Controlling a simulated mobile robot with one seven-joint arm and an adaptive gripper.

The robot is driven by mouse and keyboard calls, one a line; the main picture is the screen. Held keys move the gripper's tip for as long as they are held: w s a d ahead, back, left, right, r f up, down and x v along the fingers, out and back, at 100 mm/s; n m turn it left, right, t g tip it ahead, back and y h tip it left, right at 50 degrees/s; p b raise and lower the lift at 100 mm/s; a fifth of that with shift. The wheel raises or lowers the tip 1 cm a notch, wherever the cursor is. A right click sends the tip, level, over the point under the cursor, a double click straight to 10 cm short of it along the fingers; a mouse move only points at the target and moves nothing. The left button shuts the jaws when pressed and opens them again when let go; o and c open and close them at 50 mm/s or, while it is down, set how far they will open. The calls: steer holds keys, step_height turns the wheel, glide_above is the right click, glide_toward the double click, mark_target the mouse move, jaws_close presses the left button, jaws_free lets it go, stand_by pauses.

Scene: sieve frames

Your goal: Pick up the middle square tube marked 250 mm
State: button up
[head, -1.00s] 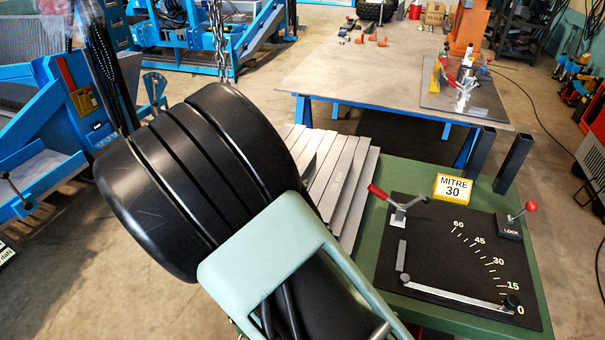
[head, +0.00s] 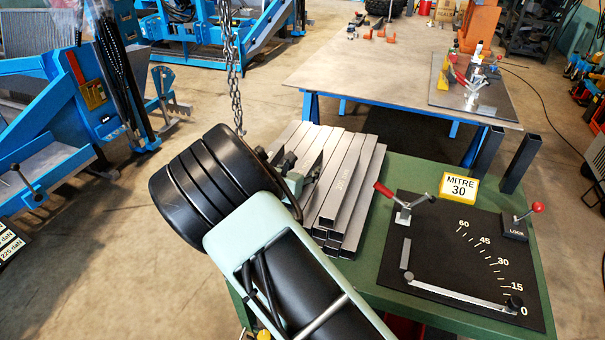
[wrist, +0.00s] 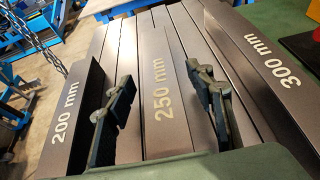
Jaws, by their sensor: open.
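The square tube marked 250 mm (wrist: 165,95) is grey metal and lies in the middle of a row of tubes in the wrist view. A tube marked 200 mm (wrist: 68,105) is on its left and one marked 300 mm (wrist: 265,60) on its right. My gripper (wrist: 164,80) is open, with one dark finger to each side of the 250 mm tube and nothing between them. Its height over the tubes is hard to tell. In the head view my gripper (head: 298,165) is at the left part of the tube stack (head: 330,222), partly hidden by my arm.
The stack lies on a green bench (head: 400,165). To its right are a black mitre plate (head: 440,255) with a red-handled clamp (head: 398,205), and a yellow MITRE 30 sign (head: 458,187). A chain (head: 232,80) hangs behind my arm. A larger table (head: 390,75) stands beyond.

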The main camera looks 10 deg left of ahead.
steer(key=shift+w, duration=0.1)
steer(key=shift+c, duration=0.2)
jaws_close()
steer(key=shift+r, duration=0.2)
